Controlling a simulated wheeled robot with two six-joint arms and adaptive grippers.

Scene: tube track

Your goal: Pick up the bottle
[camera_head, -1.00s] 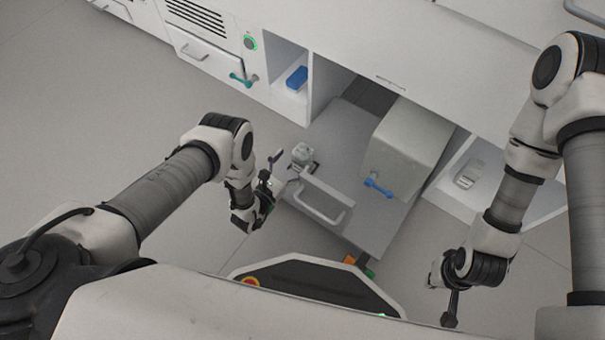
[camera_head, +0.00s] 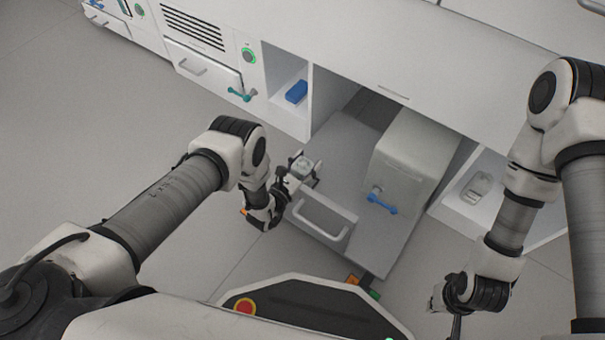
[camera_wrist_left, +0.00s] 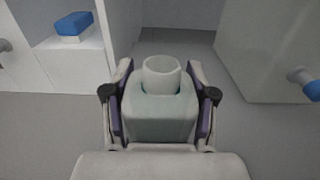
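The bottle (camera_head: 303,168) is a small, pale, square-bodied container. It stands upright on the grey surface near the handle in the head view. In the left wrist view the bottle (camera_wrist_left: 160,115) shows a round, light neck and sits between the two purple-padded fingers. My left gripper (camera_head: 288,181) is at the bottle, one finger on each side. The pads lie close along its sides; I cannot tell whether they press on it. My right gripper (camera_head: 447,312) is far to the right, away from the bottle, and its finger opening is unclear.
A grey box with a blue handle (camera_head: 382,203) stands to the right of the bottle. A drawer-like handle (camera_head: 322,220) is in front. A blue block (camera_head: 297,92) sits in a left cubby, and a clear container (camera_head: 477,188) in a right one. Floor at left is clear.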

